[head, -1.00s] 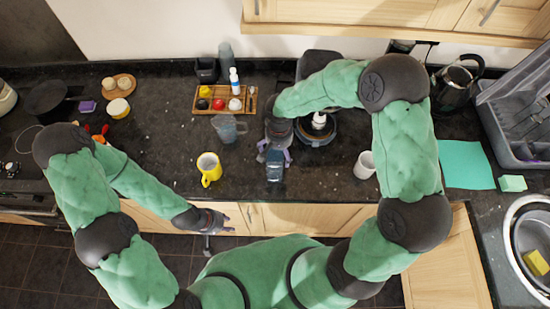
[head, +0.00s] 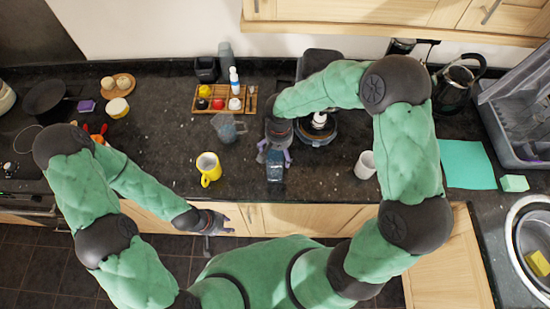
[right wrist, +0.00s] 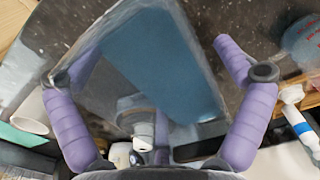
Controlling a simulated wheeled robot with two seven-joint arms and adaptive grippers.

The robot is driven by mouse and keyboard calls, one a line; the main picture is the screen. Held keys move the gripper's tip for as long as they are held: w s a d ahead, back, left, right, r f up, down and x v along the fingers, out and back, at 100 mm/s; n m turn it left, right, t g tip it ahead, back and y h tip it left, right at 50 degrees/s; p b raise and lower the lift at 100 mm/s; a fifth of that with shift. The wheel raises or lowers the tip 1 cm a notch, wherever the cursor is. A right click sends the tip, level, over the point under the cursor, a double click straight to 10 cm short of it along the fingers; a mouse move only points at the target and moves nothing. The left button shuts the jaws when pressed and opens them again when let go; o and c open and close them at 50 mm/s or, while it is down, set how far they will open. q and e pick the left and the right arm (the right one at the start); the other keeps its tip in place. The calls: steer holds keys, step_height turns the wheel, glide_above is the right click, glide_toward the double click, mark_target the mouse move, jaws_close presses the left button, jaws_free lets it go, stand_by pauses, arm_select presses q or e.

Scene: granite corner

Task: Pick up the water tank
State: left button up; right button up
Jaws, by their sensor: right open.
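The water tank (head: 275,168) is a bluish, see-through box on the dark counter, near its front edge. In the right wrist view the tank (right wrist: 165,60) fills the middle and lies between the two purple fingers. My right gripper (head: 274,154) comes down over it, open, with one finger on each side. A gap shows beside the right-hand finger; contact on the other side is unclear. The gripper hides part of the tank in the head view. My left gripper (head: 222,222) is low, in front of the counter edge and away from the tank; its jaws are too small to read.
A clear jug (head: 227,128) and a yellow mug (head: 208,169) stand left of the tank. A white cup (head: 365,165) is to its right. A dark round appliance (head: 316,137) stands behind, near a wooden condiment tray (head: 222,107). Bare counter lies left of the yellow mug.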

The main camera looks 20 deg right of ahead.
steer(key=c, duration=1.5)
steer(key=shift+r, duration=0.1)
